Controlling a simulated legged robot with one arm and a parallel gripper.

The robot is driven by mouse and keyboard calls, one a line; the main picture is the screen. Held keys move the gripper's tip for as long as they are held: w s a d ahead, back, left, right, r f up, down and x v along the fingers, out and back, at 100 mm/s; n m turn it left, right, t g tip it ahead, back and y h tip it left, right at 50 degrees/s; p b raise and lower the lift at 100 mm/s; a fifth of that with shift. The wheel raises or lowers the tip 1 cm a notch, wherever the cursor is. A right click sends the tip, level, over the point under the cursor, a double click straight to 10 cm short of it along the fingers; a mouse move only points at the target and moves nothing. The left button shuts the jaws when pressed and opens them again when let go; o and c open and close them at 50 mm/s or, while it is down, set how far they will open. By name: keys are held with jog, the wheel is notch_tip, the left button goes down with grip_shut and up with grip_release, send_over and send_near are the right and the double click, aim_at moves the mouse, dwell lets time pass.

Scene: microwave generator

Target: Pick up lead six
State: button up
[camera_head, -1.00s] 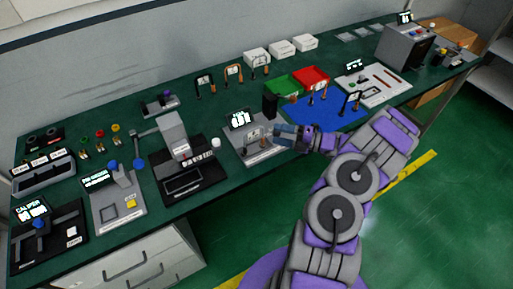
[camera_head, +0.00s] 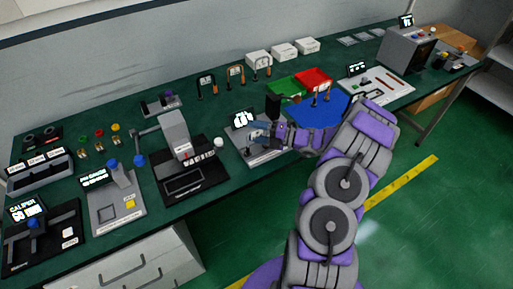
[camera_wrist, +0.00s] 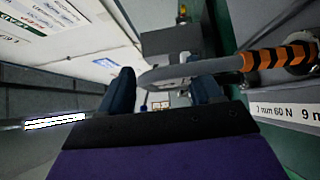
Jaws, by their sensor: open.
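My gripper (camera_head: 262,134) is over the grey test station (camera_head: 243,150) with a lit display, near the middle of the bench. In the wrist view my gripper (camera_wrist: 163,92) has its two dark fingers apart. A grey curved lead with an orange-and-black striped sleeve (camera_wrist: 272,58) comes in from the right. A label with "7 mm 60 N" lies under the sleeve. No number six is readable on the lead. In the head view my gripper partly hides the station.
A black post (camera_head: 272,106) stands just behind my gripper. A blue mat (camera_head: 318,112) with an upright lead, a green tray (camera_head: 284,88) and a red tray (camera_head: 314,77) lie to the right. A black machine (camera_head: 182,165) stands to the left. Several leads stand behind.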

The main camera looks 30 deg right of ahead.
jog(key=shift+d+f, duration=0.1)
jog(key=shift+d, duration=0.45)
jog(key=c, duration=0.7)
jog(key=shift+a, duration=0.3)
grip_shut()
